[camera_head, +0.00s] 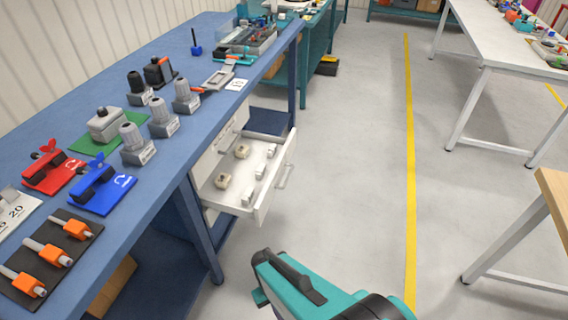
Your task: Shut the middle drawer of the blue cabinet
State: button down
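A white drawer (262,203) stands pulled out from a pale cabinet (210,160) under the blue workbench. The drawer has a light bar handle (285,175) on its front. Several small beige and white pieces lie inside it. The cabinet body looks white, not blue; the bench above it is blue. The bench top hides much of the cabinet, so I cannot tell which level this drawer is. A teal and dark grey part of my arm shows at the bottom centre, in front of the drawer and apart from it in the picture.
The blue workbench (205,108) holds clamps, grey knobbed fixtures and orange-handled parts. Its leg (202,235) stands left of the drawer. The grey floor right of the drawer is clear up to the yellow line (409,170). White tables (495,40) stand at the right.

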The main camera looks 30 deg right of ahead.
aim_at(243, 172)
jog(key=u, duration=0.1)
jog(key=k, duration=0.9)
jog(key=u, duration=0.35)
jog(key=i, duration=0.5)
jog(key=z, duration=0.05)
